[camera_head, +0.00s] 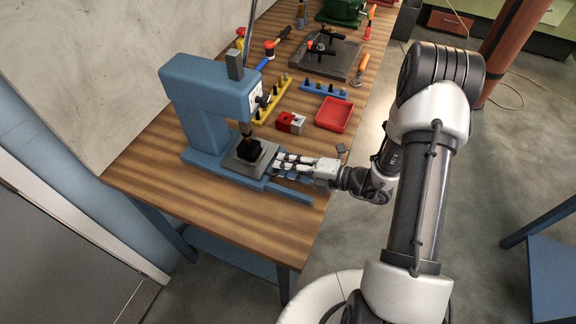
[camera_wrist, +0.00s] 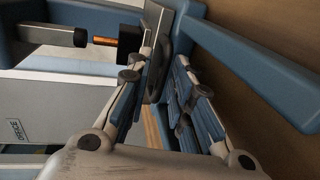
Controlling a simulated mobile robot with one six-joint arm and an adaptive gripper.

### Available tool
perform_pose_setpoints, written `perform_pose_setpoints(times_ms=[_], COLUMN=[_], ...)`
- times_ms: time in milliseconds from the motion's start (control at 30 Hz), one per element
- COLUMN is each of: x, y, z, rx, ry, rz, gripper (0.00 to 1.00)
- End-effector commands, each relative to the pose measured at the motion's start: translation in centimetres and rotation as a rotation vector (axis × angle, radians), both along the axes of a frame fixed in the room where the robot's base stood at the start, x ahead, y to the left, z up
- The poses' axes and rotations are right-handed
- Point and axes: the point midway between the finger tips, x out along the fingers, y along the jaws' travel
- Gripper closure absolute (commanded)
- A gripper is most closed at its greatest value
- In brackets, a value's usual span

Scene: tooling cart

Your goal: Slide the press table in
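The blue press (camera_head: 208,100) stands on the wooden bench at the left. Its press table is a grey plate (camera_head: 233,167) on the blue base, with a black block (camera_head: 250,149) on it beneath the ram. In the wrist view the grey plate (camera_wrist: 163,20) stands on edge at the top middle, the black block (camera_wrist: 129,44) to its left. My gripper (camera_head: 277,163) reaches in from the right at the plate's right edge. In the wrist view my gripper's fingers (camera_wrist: 166,62) are parted, tips close at the plate. I cannot tell whether they touch it.
A blue rail (camera_head: 290,194) of the press base runs just in front of my gripper. A red and white block (camera_head: 291,122), a red tray (camera_head: 334,114) and a yellow rack (camera_head: 272,100) lie behind it. The bench's front left part is clear.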

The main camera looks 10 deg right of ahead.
Motion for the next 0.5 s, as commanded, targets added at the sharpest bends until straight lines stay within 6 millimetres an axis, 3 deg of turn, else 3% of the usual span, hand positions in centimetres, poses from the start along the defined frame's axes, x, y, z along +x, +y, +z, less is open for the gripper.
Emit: perform_pose_setpoints(times_ms=[367, 500], x=[-0.09, -0.57], y=[-0.13, -1.01], z=[-0.06, 0.17], rx=[-0.001, -0.002], ry=[0.002, 0.001], rz=[-0.001, -0.005], gripper=[0.71, 0.71])
